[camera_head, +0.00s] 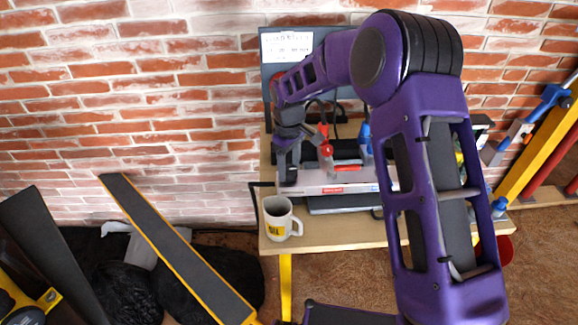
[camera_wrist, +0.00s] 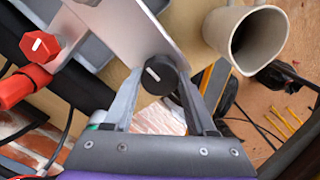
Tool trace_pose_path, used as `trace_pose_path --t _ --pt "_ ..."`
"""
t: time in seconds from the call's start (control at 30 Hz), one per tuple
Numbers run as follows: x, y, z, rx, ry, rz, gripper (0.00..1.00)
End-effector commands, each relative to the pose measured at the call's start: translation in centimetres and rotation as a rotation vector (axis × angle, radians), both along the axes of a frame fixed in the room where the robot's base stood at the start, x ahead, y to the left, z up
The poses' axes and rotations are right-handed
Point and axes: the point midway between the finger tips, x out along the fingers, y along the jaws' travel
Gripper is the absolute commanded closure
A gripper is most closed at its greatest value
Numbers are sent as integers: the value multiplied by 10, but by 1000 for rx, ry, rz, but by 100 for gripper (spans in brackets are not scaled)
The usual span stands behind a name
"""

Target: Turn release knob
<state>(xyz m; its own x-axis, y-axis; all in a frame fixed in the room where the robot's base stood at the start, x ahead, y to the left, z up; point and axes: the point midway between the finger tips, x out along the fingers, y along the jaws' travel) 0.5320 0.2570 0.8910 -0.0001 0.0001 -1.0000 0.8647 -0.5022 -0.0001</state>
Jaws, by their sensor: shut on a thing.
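The release knob (camera_wrist: 158,75) is a round black knob with a white mark, on a grey metal plate (camera_wrist: 105,35) in the wrist view. My gripper (camera_wrist: 160,98) has its two grey fingers shut on the knob, one on each side. The white mark lies slanted on the knob's face. In the head view my gripper (camera_head: 288,172) is at the left end of the grey device (camera_head: 345,188) on the table; the knob is hard to make out there.
A white mug (camera_head: 278,218) stands on the wooden table (camera_head: 335,235) close to my gripper; it also shows in the wrist view (camera_wrist: 246,38). A red knob (camera_wrist: 40,46) sits left of the plate. A brick wall (camera_head: 130,110) is behind, with a sign (camera_head: 287,46) above the table.

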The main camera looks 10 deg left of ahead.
Motion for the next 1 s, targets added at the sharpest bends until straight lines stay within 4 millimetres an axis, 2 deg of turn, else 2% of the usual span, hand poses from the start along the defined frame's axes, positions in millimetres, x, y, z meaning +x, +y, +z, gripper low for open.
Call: trace_pose_path --t 0.43,0.47,0.6,0.63,1.0 --pt "0 0 0 -1 -1 12 99" --pt "0 0 0 -1 -1 12 42" --pt "0 0 0 -1 -1 11 17" --pt "0 0 0 -1 -1 11 14" --pt "1 0 6 0 -1 9 14"
